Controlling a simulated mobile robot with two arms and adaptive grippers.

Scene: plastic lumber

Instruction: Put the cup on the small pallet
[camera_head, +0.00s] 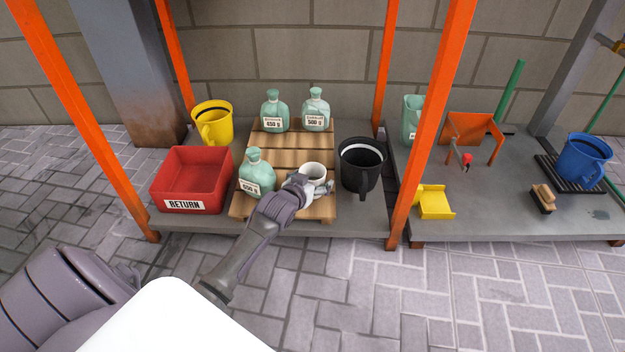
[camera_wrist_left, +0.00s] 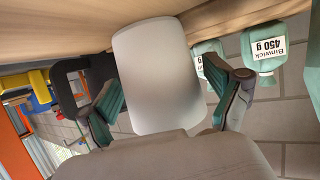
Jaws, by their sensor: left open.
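A white cup (camera_head: 314,171) stands at the front right of the small wooden pallet (camera_head: 290,157), beside a green bottle. My left gripper (camera_head: 312,187) is at the cup, its fingers on either side of it. In the left wrist view the cup (camera_wrist_left: 160,75) fills the space between the two open fingers (camera_wrist_left: 163,105), and its far end is at the wooden surface (camera_wrist_left: 60,25). A little room shows beside the fingers, so they do not look closed on it. My right gripper is not in view.
Green bottles (camera_head: 257,173) stand on the pallet, two of them at its back. A red RETURN bin (camera_head: 192,181) and a yellow jug (camera_head: 212,124) are to its left. A black jug (camera_head: 360,168) stands close on the right. Orange posts (camera_head: 428,130) frame the shelf.

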